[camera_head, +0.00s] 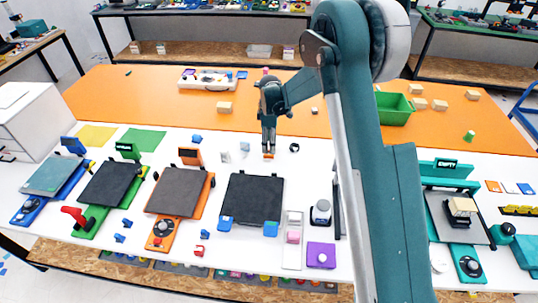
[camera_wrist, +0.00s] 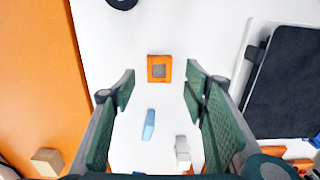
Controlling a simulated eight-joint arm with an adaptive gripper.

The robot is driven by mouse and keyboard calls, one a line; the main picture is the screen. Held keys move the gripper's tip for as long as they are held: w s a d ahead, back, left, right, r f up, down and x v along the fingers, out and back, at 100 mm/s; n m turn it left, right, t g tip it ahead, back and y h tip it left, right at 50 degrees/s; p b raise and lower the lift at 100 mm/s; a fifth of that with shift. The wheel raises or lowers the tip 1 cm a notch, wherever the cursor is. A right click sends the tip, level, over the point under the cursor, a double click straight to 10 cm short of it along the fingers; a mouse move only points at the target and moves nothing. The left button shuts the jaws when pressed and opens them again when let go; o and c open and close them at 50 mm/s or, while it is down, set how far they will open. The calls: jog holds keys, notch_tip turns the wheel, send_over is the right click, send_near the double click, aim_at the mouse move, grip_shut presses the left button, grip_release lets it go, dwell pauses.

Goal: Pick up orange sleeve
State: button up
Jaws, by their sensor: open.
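The orange sleeve (camera_wrist: 152,68) is a small square orange piece with a grey square centre, lying on the white table in the wrist view. In the head view, a bit of orange (camera_head: 267,155) shows just below my fingertips and is partly hidden by them. My gripper (camera_wrist: 160,84) is open, with its two green fingers spread left and right. The sleeve appears between and slightly beyond the fingertips, with white table showing around it. In the head view my gripper (camera_head: 268,149) points down over it. I cannot tell how high the tips are above it.
A light blue piece (camera_wrist: 148,125) and a pale grey block (camera_wrist: 182,148) lie near the sleeve. A black ring (camera_head: 294,147) lies to its right in the head view. A black printer plate (camera_head: 254,197) stands nearer the front. The orange strip (camera_head: 160,100) runs behind.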

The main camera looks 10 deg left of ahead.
jog(key=shift+f, duration=0.1)
jog(key=shift+f, duration=2.55)
jog(key=shift+c, duration=0.5)
jog(key=c, duration=0.7)
